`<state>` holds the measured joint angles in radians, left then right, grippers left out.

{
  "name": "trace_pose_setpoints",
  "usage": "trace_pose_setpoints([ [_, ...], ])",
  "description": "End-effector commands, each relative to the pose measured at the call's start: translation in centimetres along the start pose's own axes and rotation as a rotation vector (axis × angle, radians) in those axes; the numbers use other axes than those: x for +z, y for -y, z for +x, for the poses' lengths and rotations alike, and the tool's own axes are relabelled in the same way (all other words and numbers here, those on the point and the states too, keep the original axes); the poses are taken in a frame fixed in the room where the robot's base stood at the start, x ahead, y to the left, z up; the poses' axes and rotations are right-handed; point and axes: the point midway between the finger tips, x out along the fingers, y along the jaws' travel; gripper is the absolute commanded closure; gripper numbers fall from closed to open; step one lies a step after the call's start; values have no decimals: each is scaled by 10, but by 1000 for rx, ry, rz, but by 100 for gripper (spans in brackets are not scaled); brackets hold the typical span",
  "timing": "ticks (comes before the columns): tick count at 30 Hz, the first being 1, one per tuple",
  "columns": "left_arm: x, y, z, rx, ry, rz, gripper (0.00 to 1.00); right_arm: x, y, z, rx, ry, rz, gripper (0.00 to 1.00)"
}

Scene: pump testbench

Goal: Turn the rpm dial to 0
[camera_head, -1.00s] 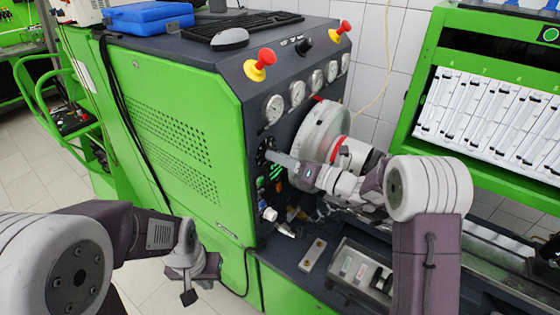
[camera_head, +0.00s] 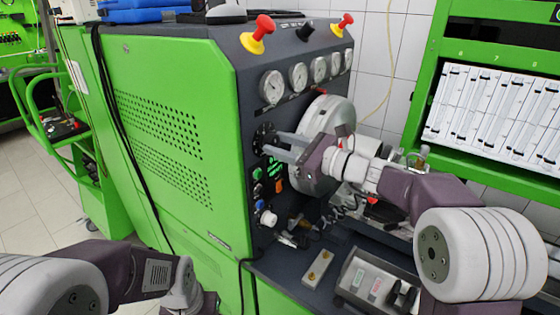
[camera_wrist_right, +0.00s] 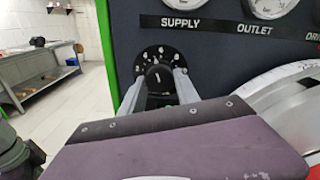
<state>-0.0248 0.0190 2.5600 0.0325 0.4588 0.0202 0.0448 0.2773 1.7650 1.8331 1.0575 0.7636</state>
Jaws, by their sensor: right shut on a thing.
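The rpm dial (camera_head: 265,139) is a black round knob with a marked scale on the dark panel, below the gauges. In the right wrist view the dial's knob (camera_wrist_right: 158,76) sits between the two fingers, with the scale plate showing above it. My right gripper (camera_head: 274,143) reaches in from the right, its fingers at the dial and shut on the knob. It also shows in the right wrist view (camera_wrist_right: 157,85). The knob's exact pointer setting is too small to read. My left gripper is cut off at the bottom edge of the head view, and its fingers are not visible.
Pressure gauges (camera_head: 272,87) and red-and-yellow emergency buttons (camera_head: 258,34) are above the dial. A large grey wheel (camera_head: 325,135) stands close to the right of it. Green-lit displays and buttons (camera_head: 267,218) are below.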

Motion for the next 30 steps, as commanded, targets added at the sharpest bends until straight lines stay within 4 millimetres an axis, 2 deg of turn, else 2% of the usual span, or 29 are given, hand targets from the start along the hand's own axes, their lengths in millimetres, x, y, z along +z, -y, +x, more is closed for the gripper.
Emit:
trace_pose_setpoints([
  [1, 2, 0, 17, 0, 0, 0, 100, -7, -2, 0, -1, 2, -45, 100],
  [9, 6, 1, 57, 0, 0, 0, 100, -7, -2, 0, -6, -3, -302, 100],
  [30, 15, 3, 141, 0, 0, 0, 100, -6, -2, 0, -17, -17, -964, 100],
])
